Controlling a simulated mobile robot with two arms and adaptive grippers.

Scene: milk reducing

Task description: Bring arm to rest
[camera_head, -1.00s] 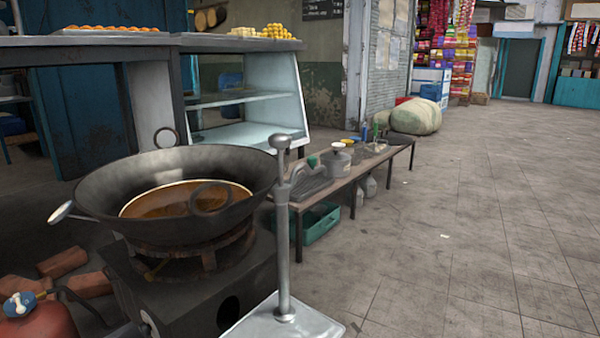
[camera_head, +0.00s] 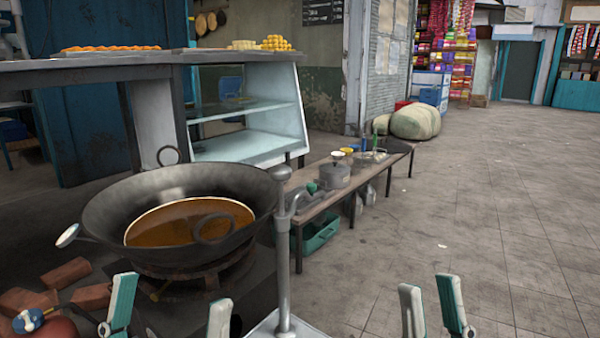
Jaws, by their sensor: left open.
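My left gripper (camera_head: 170,300) rises from the bottom edge at the left, in front of the stove and wok. Its two teal and white fingers stand wide apart with nothing held between them. My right gripper (camera_head: 432,304) rises from the bottom edge right of the middle, over the paved floor. Its two fingers point up and stand apart, more narrowly than the left ones, with nothing between them. Only the finger ends show. The rest of both arms is out of the picture.
A large black wok (camera_head: 95,215) of brown liquid sits on a stove at the left. A metal press stand (camera_head: 283,240) rises at the centre. Behind are a low bench (camera_head: 318,207), a counter (camera_head: 100,64) and a glass case (camera_head: 250,125). The floor at the right is clear.

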